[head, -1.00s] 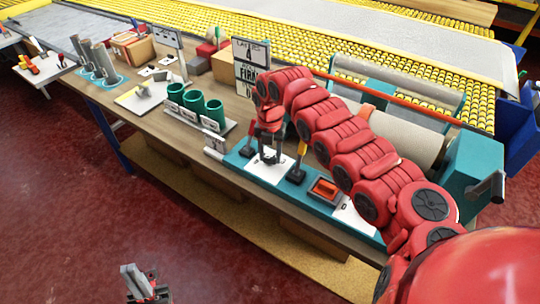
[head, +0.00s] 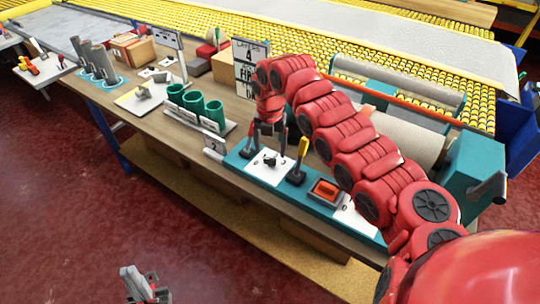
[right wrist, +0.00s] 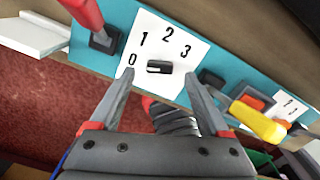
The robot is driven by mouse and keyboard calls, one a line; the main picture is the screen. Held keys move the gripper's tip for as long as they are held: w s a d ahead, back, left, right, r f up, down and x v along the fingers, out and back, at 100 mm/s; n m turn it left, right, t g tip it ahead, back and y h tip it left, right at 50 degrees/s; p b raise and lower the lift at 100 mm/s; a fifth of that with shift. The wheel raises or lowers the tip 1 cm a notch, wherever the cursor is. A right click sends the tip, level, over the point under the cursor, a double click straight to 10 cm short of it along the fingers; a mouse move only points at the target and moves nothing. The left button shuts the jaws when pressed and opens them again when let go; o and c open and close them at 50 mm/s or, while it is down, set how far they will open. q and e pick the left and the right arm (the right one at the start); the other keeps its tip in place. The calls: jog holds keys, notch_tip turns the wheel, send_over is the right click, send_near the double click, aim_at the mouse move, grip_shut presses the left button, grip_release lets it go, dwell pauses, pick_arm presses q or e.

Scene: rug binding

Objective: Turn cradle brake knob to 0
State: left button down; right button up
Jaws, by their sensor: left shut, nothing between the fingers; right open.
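The brake knob (head: 269,160) is a small black bar knob on a white dial plate (head: 258,170) set in a teal panel. In the right wrist view the knob (right wrist: 159,67) lies roughly crosswise, one end towards the printed 0 at its left; the dial reads 0, 1, 2, 3. I cannot tell its pointer end for certain. My right gripper (head: 269,136) is open above the knob, apart from it; its fingertips (right wrist: 160,77) flank the knob in the right wrist view. My left gripper (head: 136,284) is shut and empty, low over the red floor, away from the bench.
A red-handled lever (right wrist: 88,18) and a yellow-handled lever (right wrist: 258,120) stand either side of the dial. A red-orange switch (head: 325,189) is on the panel. Green cups (head: 213,112) stand left of it. A roll (head: 405,135) lies behind my right arm.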

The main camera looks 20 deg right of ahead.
aim_at(270, 158)
notch_tip(270, 158, up, 14)
jog(key=p, duration=0.2)
dwell(0.4)
